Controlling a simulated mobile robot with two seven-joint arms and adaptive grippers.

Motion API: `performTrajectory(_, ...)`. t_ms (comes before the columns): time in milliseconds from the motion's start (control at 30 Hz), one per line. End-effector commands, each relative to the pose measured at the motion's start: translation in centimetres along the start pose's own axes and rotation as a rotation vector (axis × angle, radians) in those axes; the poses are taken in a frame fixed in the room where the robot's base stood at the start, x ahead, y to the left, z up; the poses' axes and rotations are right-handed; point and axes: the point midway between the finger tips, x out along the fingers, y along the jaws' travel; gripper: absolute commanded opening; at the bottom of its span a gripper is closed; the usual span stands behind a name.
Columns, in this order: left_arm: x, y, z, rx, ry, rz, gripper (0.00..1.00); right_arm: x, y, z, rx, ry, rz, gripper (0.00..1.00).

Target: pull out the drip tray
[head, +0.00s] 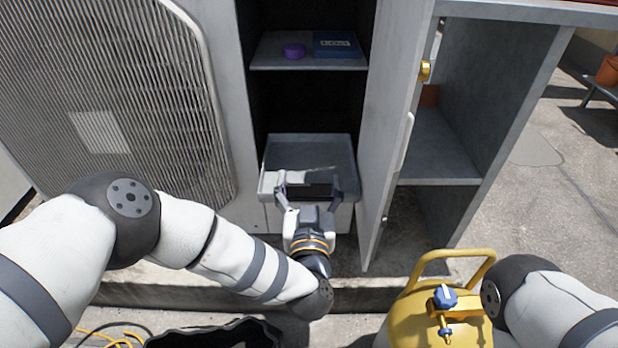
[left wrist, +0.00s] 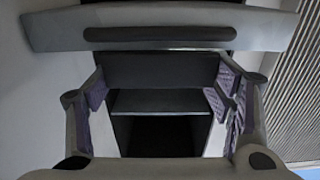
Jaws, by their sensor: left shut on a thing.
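The drip tray (head: 268,184) is a pale grey shallow tray low in the open narrow bay of the condenser cabinet. It sticks out a little past the front of the bay. My left gripper (head: 309,183) is at its front, with its fingers set wide and shut on the tray. In the left wrist view the tray's front (left wrist: 60,32) with a dark slot runs across the top, and the gripper's purple finger pads (left wrist: 225,85) show below it. The exact contact is partly hidden. My right gripper is not in view; only part of that arm shows at lower right.
A shelf above the tray holds a purple round object (head: 294,51) and a blue box (head: 336,45). An open door (head: 385,130) stands close on the right of the bay. A yellow canister (head: 415,315) and a black bin (head: 215,335) stand in front.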

Motion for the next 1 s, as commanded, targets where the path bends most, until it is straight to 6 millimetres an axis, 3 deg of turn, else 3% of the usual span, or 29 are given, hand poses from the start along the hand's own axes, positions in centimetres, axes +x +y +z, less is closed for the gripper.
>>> performTrajectory(133,0.0,0.0,0.1,-0.002,0.0,0.0,0.24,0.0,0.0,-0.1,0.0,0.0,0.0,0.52)
performTrajectory(167,0.0,0.0,0.1,-0.002,0.0,0.0,0.76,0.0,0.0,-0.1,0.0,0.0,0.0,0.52)
performTrajectory(233,0.0,0.0,0.1,-0.002,0.0,0.0,0.92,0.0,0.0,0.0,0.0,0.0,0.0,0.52)
performTrajectory(267,0.0,0.0,0.1,-0.002,0.0,0.0,0.95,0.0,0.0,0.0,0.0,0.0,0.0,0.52)
performTrajectory(667,-0.8,0.1,0.1,-0.001,-0.002,0.003,0.95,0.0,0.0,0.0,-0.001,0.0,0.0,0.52)
performTrajectory(1000,-9.3,0.1,0.1,-0.002,-0.004,0.004,0.95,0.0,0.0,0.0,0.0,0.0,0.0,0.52)
